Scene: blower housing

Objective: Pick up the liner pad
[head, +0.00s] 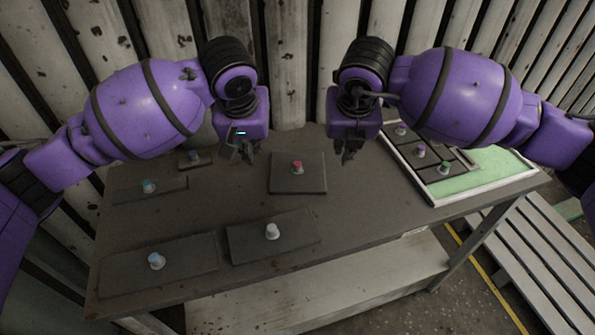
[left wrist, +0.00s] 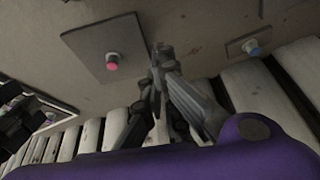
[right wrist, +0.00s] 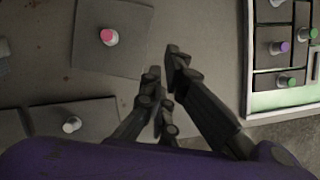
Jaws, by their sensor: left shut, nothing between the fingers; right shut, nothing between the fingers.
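Several flat dark grey plates with coloured knobs lie on the table; I cannot tell which is the liner pad. A squarish plate with a red knob (head: 285,183) lies at the back middle. A plate with a white knob (head: 245,243) is at the front middle, one with a light blue knob (head: 195,255) at the front left, one with a teal knob (head: 170,186) at the left, and a small one (head: 205,160) behind it. My left gripper (head: 245,157) is shut and empty above the table, left of the red-knobbed plate. My right gripper (head: 347,157) is shut and empty to its right.
A light-rimmed tray with a green floor (head: 490,175) is at the table's right end, holding several dark plates with purple and green knobs. A corrugated wall (head: 295,60) stands close behind the table (head: 350,215). The table is bare at front right.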

